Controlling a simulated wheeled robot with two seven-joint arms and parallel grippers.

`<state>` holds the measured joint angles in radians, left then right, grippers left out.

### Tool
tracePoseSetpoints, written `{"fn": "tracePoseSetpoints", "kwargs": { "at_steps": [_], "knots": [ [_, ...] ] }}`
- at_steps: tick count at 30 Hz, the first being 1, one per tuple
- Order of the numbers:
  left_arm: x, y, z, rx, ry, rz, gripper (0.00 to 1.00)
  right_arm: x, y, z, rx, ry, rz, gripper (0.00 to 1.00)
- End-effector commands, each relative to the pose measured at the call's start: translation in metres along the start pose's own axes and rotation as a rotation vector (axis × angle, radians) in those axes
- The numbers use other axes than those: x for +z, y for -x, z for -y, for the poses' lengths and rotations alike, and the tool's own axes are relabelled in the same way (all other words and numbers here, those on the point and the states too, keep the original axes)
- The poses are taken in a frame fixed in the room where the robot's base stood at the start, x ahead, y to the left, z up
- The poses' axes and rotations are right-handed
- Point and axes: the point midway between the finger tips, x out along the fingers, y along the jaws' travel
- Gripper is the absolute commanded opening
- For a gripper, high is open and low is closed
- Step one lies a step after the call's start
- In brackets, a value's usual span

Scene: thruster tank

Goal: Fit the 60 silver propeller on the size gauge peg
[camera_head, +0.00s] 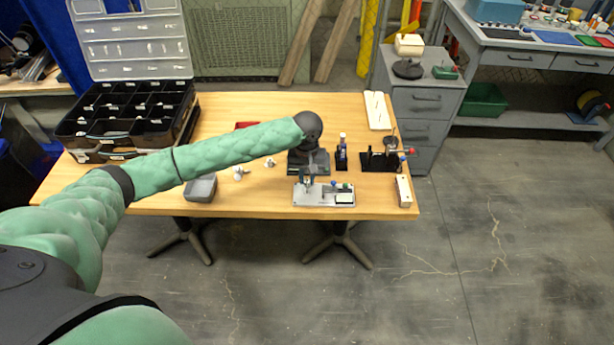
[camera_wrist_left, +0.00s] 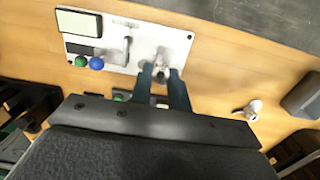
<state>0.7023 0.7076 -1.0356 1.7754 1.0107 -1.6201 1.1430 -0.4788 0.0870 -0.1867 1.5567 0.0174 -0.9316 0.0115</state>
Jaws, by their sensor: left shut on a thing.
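My left gripper (camera_wrist_left: 163,80) points down over the gauge plate (camera_wrist_left: 115,50) and is shut on a small silver propeller (camera_wrist_left: 161,64) between its fingertips. In the head view the gripper (camera_head: 308,180) is over the left part of the plate (camera_head: 314,201). The plate is pale and carries a bent metal post, a dark-framed white pad (camera_wrist_left: 79,22), and a blue and a green knob. The propeller sits at or just above the plate end; the fingers hide whether it is around a peg. My right gripper is not in view.
Loose silver propellers (camera_head: 238,174) lie on the table left of the plate, near a grey bin (camera_head: 201,190). A compartment case (camera_head: 130,115) stands at the left. A bottle (camera_head: 342,150) and a black rack (camera_head: 380,161) stand right of the gripper. The table front is clear.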

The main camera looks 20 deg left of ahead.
Motion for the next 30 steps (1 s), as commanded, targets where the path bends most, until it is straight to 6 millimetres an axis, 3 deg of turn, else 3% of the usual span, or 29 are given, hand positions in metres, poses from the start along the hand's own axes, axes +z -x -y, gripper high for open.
{"fn": "tracePoseSetpoints", "kwargs": {
  "at_steps": [30],
  "knots": [
    [-0.001, -0.014, 0.0, 0.0, 0.0, 0.0, 0.0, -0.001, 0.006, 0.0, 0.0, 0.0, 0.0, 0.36]
  ]
}}
